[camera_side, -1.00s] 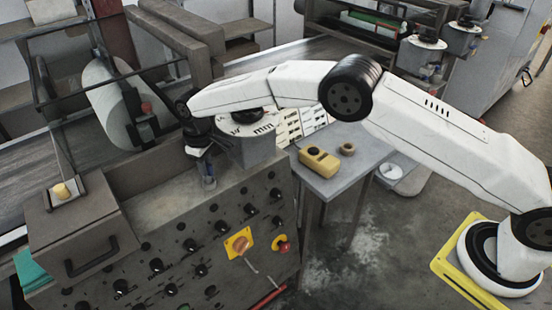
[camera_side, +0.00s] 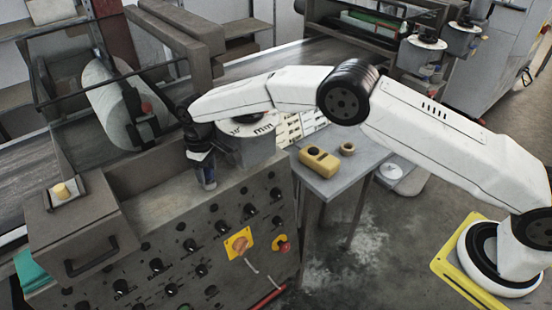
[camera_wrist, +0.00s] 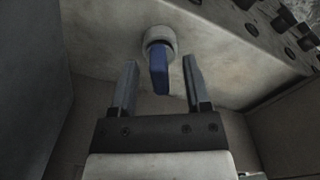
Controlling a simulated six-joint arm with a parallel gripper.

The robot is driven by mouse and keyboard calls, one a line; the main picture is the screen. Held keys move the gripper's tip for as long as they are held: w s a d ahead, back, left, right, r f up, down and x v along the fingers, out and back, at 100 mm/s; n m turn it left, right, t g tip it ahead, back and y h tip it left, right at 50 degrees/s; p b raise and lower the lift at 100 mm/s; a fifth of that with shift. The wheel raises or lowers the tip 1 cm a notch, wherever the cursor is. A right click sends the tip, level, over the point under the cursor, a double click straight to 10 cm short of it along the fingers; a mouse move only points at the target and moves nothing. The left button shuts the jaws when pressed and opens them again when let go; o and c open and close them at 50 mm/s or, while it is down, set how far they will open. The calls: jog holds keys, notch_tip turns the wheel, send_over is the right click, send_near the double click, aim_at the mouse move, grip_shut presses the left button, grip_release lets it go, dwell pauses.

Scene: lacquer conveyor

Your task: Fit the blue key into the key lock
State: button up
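In the wrist view, the blue key (camera_wrist: 158,75) shows as a flat blue bow at the round pale metal key lock (camera_wrist: 158,40). Its shaft cannot be seen, and I cannot tell how deep it sits. My gripper (camera_wrist: 159,63) is open, with one finger on each side of the key and a visible gap to both. In the side view, my gripper (camera_side: 208,182) points down at the top edge of the control cabinet. The key and the lock cannot be made out there.
The control cabinet (camera_side: 160,255) carries several dark knobs and a yellow-plated switch (camera_side: 239,243). A brown box with a handle (camera_side: 80,235) stands to the left. A round white dial (camera_side: 255,124) is close to my wrist. A small table (camera_side: 345,180) holds a yellow device (camera_side: 319,161).

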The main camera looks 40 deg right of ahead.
jog(key=shift+r, duration=0.1)
jog(key=shift+r, duration=3.8)
